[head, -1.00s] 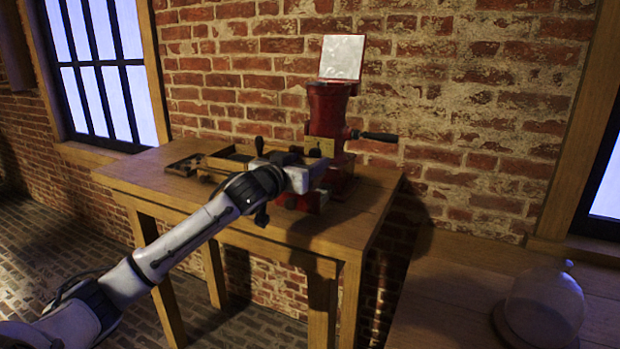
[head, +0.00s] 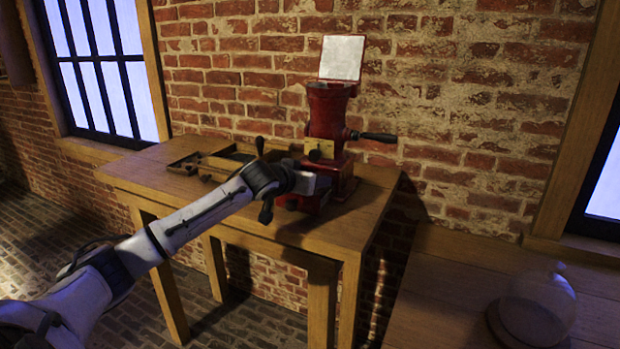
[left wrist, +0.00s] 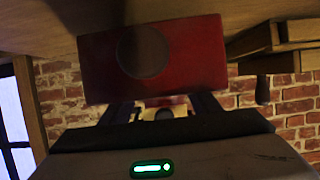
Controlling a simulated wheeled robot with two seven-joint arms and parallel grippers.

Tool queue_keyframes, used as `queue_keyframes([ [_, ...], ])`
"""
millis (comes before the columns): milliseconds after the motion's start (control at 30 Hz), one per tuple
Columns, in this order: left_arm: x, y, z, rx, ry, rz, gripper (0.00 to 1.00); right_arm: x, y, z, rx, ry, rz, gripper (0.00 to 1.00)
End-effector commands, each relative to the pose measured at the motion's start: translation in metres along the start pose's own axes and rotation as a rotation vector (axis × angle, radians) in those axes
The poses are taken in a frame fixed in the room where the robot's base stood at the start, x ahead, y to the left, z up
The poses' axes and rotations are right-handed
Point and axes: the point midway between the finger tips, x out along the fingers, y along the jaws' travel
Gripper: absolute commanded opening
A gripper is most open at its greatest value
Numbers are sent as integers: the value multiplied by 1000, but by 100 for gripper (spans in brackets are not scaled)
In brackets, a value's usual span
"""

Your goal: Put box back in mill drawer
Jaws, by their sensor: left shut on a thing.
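The red mill (head: 328,110) stands upright on the wooden table, its lid raised and its crank pointing right. My left gripper (head: 318,183) is at the front of the mill's base and hides much of it. In the left wrist view a red box (left wrist: 190,60) with a dark round mark or knob on its face fills the upper middle. My left fingers (left wrist: 168,108) reach behind its lower edge in that view and are shut on it. The drawer opening is hidden, so I cannot tell how far the box is inside it. My right gripper is out of view.
The wooden table (head: 150,175) carries a wooden tray (head: 232,158) and a small dark-edged tray (head: 185,162) left of the mill. The brick wall (head: 460,110) is close behind. A glass dome (head: 537,305) stands on another wooden surface at lower right.

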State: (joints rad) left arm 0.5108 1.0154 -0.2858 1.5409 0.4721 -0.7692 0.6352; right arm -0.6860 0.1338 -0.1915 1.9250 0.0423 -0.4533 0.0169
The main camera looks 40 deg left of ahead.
Motion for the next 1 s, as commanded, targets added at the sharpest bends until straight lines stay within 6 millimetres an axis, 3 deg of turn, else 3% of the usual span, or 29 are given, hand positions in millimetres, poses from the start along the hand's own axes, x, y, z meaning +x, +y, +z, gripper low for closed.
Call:
queue_keyframes([
  [300,1,0,2,0,0,1,33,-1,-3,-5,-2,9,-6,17],
  [333,1,0,2,0,0,0,61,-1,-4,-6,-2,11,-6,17],
  [433,0,0,2,0,0,0,75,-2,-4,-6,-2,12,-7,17],
  [767,-1,0,0,0,1,0,75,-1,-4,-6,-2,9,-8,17],
  [1000,-30,0,2,7,0,0,75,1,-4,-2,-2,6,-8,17],
])
